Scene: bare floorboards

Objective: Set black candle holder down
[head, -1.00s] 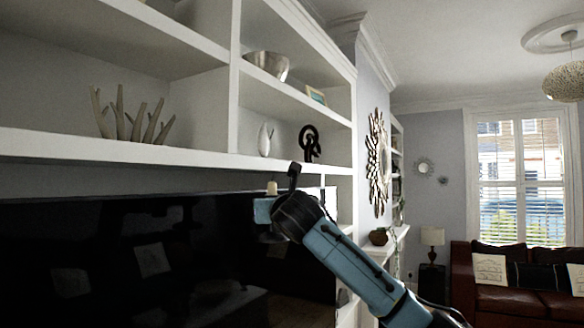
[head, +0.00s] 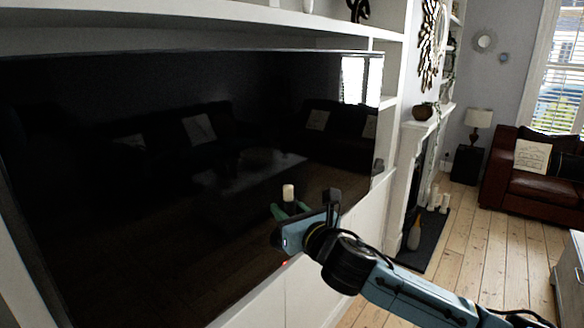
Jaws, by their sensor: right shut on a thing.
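The black candle holder (head: 289,207) shows in the head view as a small dark piece under a cream candle (head: 288,193). It is upright, in front of the dark television screen. My right gripper (head: 291,212) is shut on it, with green finger parts on either side. The blue gripper body hides the lower part of the holder. My left gripper is not in view.
A large black television (head: 150,170) fills the left, with white cabinet fronts (head: 310,285) below it. A fireplace with a mantel (head: 428,130) stands to the right. Bare floorboards (head: 500,235) lie open before the brown sofa (head: 520,180).

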